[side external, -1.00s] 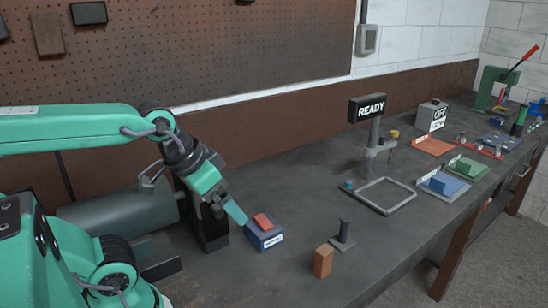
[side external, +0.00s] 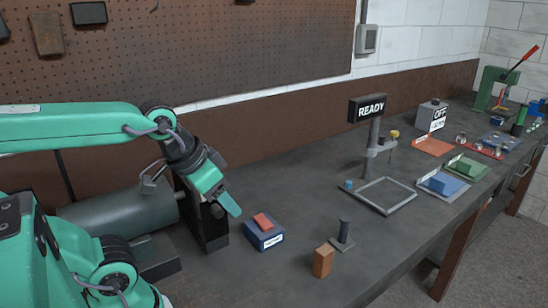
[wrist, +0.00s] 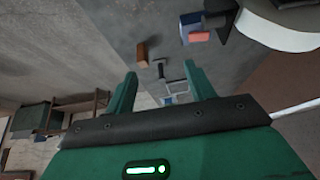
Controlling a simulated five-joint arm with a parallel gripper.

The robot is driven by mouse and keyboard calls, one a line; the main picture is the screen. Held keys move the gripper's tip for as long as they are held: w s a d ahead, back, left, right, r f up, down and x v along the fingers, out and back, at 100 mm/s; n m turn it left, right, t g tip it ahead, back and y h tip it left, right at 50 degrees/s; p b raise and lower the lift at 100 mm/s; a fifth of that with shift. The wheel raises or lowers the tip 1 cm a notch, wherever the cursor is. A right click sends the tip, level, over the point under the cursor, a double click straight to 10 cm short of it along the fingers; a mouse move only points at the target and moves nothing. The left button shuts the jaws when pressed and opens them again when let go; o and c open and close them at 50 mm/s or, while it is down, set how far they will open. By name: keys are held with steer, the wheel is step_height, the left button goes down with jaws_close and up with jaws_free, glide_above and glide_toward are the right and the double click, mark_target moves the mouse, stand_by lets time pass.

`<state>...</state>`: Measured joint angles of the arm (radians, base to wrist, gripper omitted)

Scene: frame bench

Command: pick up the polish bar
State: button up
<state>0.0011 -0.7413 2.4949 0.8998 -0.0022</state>
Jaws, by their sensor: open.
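A red bar (side external: 263,222), which looks like the polish bar, lies on top of a dark blue box (side external: 264,241) with a white label too small to read. In the wrist view, the red bar (wrist: 199,37) and the blue box (wrist: 191,18) show near the top, right of centre. My gripper (side external: 229,206) is open and empty, above and to the left of the red bar in the side view, apart from it. In the wrist view, the two green fingers of my gripper (wrist: 161,78) are spread, with nothing held between them.
An orange-brown block (side external: 323,261) and a dark post on a base (side external: 342,236) stand to the right of the box. A dark grinder-like cylinder (side external: 125,222) is at left. The bench front is clear.

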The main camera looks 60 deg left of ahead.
steer(key=w, duration=0.1)
steer(key=g, duration=0.4)
glide_toward(324, 249)
steer(key=s+a, duration=0.3)
steer(key=shift+n+g, duration=0.6)
steer(key=shift+g, duration=0.1)
steer(key=w+d+f, duration=0.1)
steer(key=f, duration=0.1)
steer(key=w+d+f, duration=0.1)
steer(key=f, duration=0.1)
steer(key=w+d+f, duration=0.1)
steer(key=w+f, duration=0.1)
steer(key=shift+f, duration=0.3)
steer(key=shift+w+f, duration=0.2)
steer(key=shift+f, duration=4.05)
steer(key=shift+d, duration=0.1)
